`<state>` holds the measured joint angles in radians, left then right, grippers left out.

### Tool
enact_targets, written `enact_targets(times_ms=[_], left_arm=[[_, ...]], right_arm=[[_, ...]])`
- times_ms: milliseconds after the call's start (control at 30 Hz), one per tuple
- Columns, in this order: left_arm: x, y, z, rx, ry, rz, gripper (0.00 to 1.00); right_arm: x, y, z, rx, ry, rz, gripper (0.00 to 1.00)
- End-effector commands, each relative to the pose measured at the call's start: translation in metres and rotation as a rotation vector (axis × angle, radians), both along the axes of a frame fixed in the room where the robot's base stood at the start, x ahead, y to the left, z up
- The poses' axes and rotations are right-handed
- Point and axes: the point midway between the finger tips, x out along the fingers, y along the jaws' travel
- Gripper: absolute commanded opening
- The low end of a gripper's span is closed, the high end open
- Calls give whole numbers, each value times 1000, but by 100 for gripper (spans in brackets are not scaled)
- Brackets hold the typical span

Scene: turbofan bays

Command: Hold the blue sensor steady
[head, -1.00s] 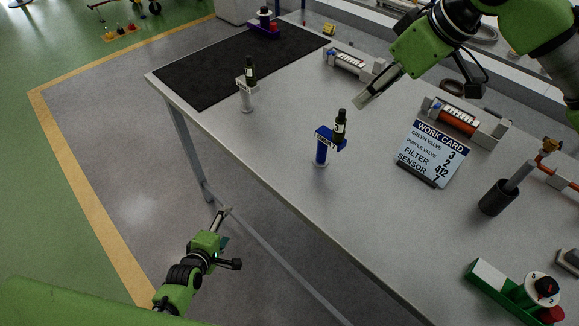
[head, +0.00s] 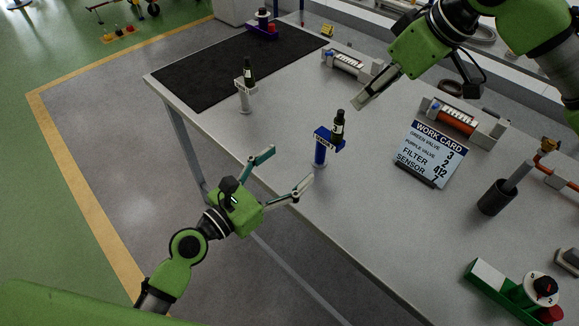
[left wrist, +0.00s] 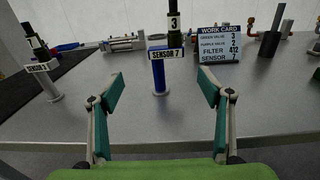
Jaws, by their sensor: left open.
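The blue sensor (head: 320,153) stands upright on the grey table, a blue post with a bracket and a dark bottle-like part on top. In the left wrist view it (left wrist: 158,75) bears a "SENSOR 7" label and a "3" on the dark part. My left gripper (head: 289,168) is open and empty at the table's near edge. Its fingers are spread, short of the blue post and not touching it. In the left wrist view the post stands between the fingertips (left wrist: 163,92), farther off. My right gripper (head: 372,92) hangs over the table behind the sensor; its finger gap is unclear.
A similar white sensor (head: 244,95) stands to the left, near a black mat (head: 235,68). A work card (head: 432,153) reading "SENSOR 7" stands to the right. A dark cup (head: 494,198) and a green tray (head: 490,290) are farther right. The table around the blue post is clear.

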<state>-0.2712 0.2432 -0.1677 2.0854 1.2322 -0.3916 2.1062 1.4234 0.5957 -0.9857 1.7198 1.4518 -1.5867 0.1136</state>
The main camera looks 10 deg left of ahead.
Motion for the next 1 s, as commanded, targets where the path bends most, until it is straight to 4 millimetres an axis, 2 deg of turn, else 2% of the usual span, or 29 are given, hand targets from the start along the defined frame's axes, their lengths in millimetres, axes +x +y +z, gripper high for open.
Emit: enact_targets(times_ms=[167,700,1000], left_arm=[[1,-14,3,-28,8,-27,72],[81,-71,4,-25,7,-24,72],[105,-88,2,-23,8,-24,72]], right_arm=[[0,0,0,0,0,0,28],[0,0,0,0,0,0,28],[0,0,0,0,0,0,28]])
